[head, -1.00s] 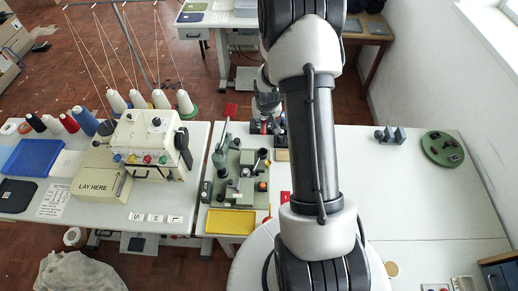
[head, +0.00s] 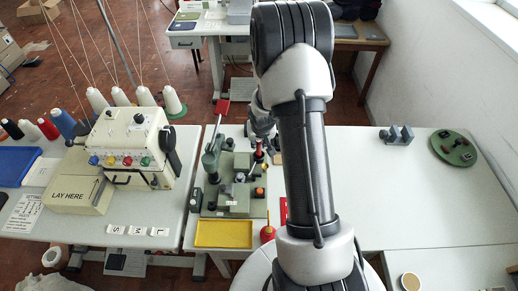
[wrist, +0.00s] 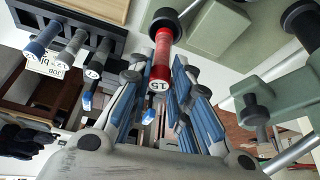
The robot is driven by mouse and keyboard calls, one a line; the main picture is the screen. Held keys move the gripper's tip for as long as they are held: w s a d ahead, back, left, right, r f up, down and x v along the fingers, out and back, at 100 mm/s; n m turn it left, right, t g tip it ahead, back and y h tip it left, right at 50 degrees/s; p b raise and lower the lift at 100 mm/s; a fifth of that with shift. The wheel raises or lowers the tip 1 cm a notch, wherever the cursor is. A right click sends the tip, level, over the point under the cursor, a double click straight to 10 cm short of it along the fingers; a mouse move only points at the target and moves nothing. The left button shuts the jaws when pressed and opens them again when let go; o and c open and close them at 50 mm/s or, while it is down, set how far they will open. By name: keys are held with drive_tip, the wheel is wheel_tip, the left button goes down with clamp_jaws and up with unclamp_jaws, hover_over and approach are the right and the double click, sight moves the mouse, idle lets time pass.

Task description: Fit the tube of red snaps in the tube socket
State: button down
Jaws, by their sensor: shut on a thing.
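The tube of red snaps (wrist: 163,58) is in my gripper (wrist: 163,98), which is shut on it in the wrist view. Its pale numbered end faces the camera, and a black round part surrounds its far end. I cannot tell whether that part is a cap or the socket. In the head view the red tube (head: 259,149) shows upright by the green machine (head: 232,190). My gripper (head: 262,125) is partly hidden behind my arm there. I cannot clearly make out the tube socket.
A black rack (wrist: 70,32) holds several other tubes, blue and grey, in the wrist view. A yellow tray (head: 224,234) lies in front of the machine. A beige control box (head: 133,148) stands to its left. The white table at right is mostly clear.

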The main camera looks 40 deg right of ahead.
sight(259, 146)
drive_tip(key=shift+f+b, duration=0.85)
drive_tip(key=shift+f, duration=0.45)
drive_tip(key=shift+f+b, duration=0.3)
drive_tip(key=shift+f, duration=0.05)
drive_tip(key=c, duration=1.5)
unclamp_jaws()
drive_tip(key=shift+o, duration=0.2)
